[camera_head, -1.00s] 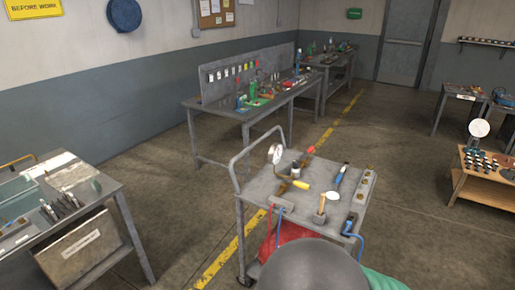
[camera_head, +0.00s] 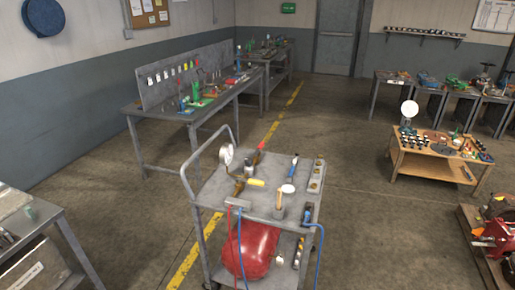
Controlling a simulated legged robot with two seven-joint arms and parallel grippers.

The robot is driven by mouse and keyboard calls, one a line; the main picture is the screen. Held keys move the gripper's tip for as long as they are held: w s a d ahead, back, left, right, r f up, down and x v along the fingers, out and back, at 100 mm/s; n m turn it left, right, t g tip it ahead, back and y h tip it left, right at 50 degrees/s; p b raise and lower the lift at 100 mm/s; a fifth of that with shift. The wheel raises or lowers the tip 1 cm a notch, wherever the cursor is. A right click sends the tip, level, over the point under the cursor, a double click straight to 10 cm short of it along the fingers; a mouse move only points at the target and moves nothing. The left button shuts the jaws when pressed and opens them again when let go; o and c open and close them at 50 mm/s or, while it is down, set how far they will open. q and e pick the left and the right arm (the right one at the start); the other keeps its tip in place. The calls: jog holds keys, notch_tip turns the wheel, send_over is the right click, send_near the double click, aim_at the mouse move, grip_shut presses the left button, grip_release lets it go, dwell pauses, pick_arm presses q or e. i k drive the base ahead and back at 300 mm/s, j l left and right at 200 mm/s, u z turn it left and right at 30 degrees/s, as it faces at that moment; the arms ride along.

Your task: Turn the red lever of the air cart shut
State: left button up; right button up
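The grey wheeled air cart (camera_head: 222,195) stands in the lower middle of the view. A small red lever-like handle (camera_head: 261,147) shows at the back of its top, joined to a brass-coloured pipe or valve. How far this lever is turned is too small to tell. A round white gauge (camera_head: 226,155) stands at the left of the top, and a yellow handle (camera_head: 256,182) sticks out to the right below the pipe. A red tank (camera_head: 250,249) is on the lower shelf. Neither of my grippers is in view.
A long grey workbench (camera_head: 165,112) with a tool panel is behind the cart. A wooden low table (camera_head: 412,161) and red machinery (camera_head: 494,236) stand at right. A bench corner (camera_head: 45,222) is at lower left. Floor between cart and wooden table is clear.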

aim_at(260, 146)
jog(key=i+l+z, duration=0.45)
jog(key=l, duration=0.2)
jog(key=i+l+z, duration=0.4)
jog(key=l, duration=0.2)
jog(key=i+l+z, duration=0.45)
jog(key=i+l+u, duration=0.1)
jog(key=i+u, duration=0.15)
jog(key=i, duration=0.3)
jog(key=i+l+u, duration=0.25)
jog(key=i, duration=0.3)
jog(key=i+u, duration=0.45)
jog(key=i+l+u, duration=0.1)
jog(key=i+u, duration=0.25)
jog(key=u, duration=0.15)
jog(key=i+l+u, duration=0.25)
jog(key=u, duration=0.2)
jog(key=i+l+u, duration=0.65)
jog(key=l+u, duration=0.25)
jog(key=i+l+u, duration=0.1)
jog(key=i+u, duration=0.15)
jog(key=u, duration=0.2)
jog(key=i+l+u, duration=0.15)
jog(key=u, duration=0.25)
jog(key=i+l+u, duration=0.2)
jog(key=l+u, duration=0.25)
jog(key=i+l+u, duration=0.1)
jog(key=u, duration=0.35)
jog(key=l+u, duration=0.4)
jog(key=i, duration=0.15)
